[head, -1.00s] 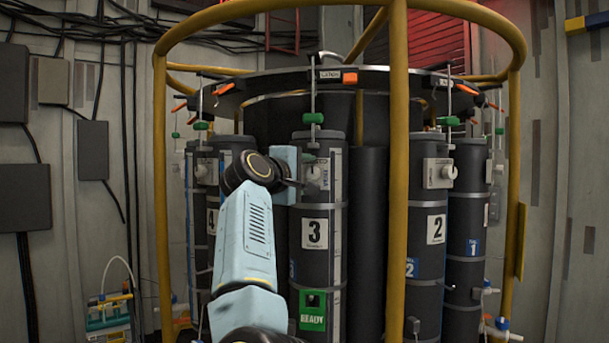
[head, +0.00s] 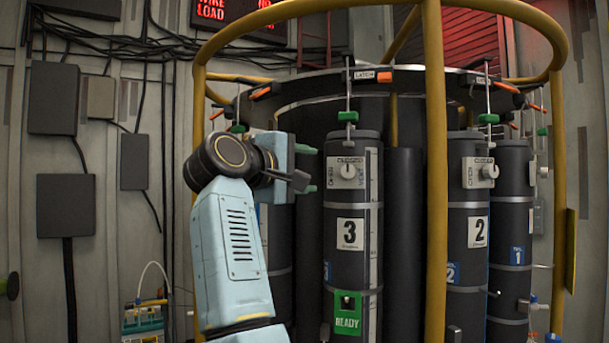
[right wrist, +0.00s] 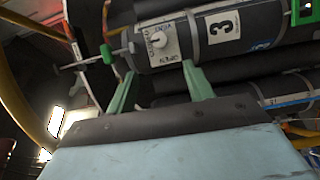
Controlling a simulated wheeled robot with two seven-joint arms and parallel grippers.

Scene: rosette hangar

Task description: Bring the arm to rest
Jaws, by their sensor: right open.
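My right arm rises from the bottom of the head view, and its gripper (head: 310,178) points away from me toward the rosette, left of bottle 3. In the right wrist view its two green fingers (right wrist: 160,88) are spread apart with nothing between them. Bottle 3 (head: 345,270) is a dark upright cylinder with a white 3 plate, a grey knob (head: 348,171) and a green READY tag (head: 347,313). In the right wrist view the knob (right wrist: 159,41) lies beyond the fingers, apart from them. My left gripper is not in view.
A yellow round cage (head: 435,200) with upright posts surrounds the rosette, close to my arm. Bottle 2 (head: 467,260) stands to the right of bottle 3. Wall boxes (head: 66,205) and cables line the left wall. A small coloured rack (head: 143,318) stands low at left.

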